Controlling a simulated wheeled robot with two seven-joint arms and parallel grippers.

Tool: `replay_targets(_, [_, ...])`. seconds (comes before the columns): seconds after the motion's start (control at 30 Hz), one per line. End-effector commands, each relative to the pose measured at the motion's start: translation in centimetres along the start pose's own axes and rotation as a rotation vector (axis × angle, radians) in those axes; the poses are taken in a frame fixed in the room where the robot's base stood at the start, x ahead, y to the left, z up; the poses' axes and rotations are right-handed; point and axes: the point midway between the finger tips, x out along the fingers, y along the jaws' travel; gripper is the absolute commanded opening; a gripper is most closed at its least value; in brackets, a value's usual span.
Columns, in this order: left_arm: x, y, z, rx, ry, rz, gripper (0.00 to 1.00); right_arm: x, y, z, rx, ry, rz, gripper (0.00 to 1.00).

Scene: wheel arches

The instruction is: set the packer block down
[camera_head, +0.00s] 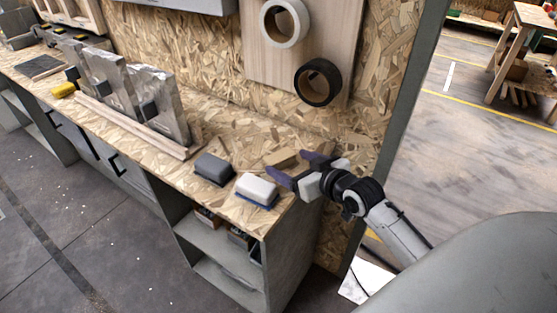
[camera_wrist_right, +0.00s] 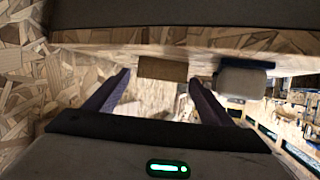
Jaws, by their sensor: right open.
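The packer block looks to be the small tan wooden block (camera_head: 281,157) lying on the chipboard bench top (camera_head: 232,142) near its right end. My right gripper (camera_head: 289,165) is open at the bench's right end, its dark purple fingers pointing towards the block. In the right wrist view the block (camera_wrist_right: 162,69) shows between the two spread fingertips (camera_wrist_right: 160,78), seemingly against the bench surface. Neither finger is clearly touching it. My left gripper is not in view.
A white block with a blue base (camera_head: 257,188) sits close to the near finger, with a dark grey block (camera_head: 214,168) left of it. Foil-wrapped upright pieces (camera_head: 158,100) stand farther left. A board with tape rolls (camera_head: 318,82) is behind.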

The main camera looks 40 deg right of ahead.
Motion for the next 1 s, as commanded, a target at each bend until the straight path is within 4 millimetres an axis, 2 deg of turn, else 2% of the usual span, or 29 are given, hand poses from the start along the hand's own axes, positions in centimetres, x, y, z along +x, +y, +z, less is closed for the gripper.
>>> replay_targets(0.4, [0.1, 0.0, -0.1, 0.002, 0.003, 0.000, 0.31, 5.0, -0.3, -0.2, 0.000, 0.000, 0.000, 0.76])
replay_targets(0.67, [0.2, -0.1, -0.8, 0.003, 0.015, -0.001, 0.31, 5.2, -0.3, -0.2, -0.001, 0.000, 0.000, 0.76])
replay_targets(0.83, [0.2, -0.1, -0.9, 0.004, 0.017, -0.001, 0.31, 5.2, -0.3, -0.2, -0.001, 0.000, 0.000, 0.47])
replay_targets(0.9, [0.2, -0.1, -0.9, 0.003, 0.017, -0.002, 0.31, 5.2, -0.3, -0.2, -0.001, 0.001, 0.000, 0.40])
replay_targets(1.0, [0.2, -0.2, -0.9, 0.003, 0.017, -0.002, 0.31, 5.2, -0.3, -0.2, -0.001, 0.001, 0.000, 0.40])
